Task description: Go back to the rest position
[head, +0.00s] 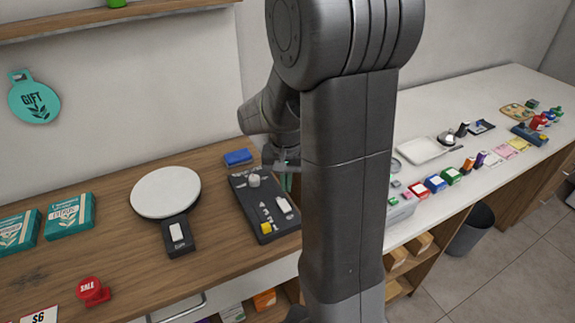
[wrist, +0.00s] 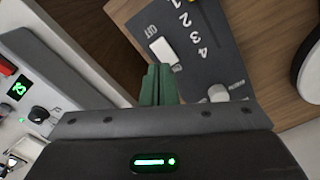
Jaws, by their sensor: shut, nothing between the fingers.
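My gripper (wrist: 159,84) shows in the wrist view with its green fingers together and nothing between them. It hangs over the edge of a dark control panel with the numbers 1 to 4 and a white switch (wrist: 162,50). In the head view my arm fills the middle, and the gripper is mostly hidden behind it, just right of the dark panel (head: 250,206). The panel carries a grey knob (head: 254,180), a white switch (head: 284,205) and a yellow button (head: 266,228).
A round white plate on a scale (head: 166,192), teal boxes (head: 70,215) and a red sale button (head: 92,290) stand on the wooden counter. A blue block (head: 238,157) lies behind the panel. The white counter at right holds a tray (head: 424,150) and several small coloured boxes.

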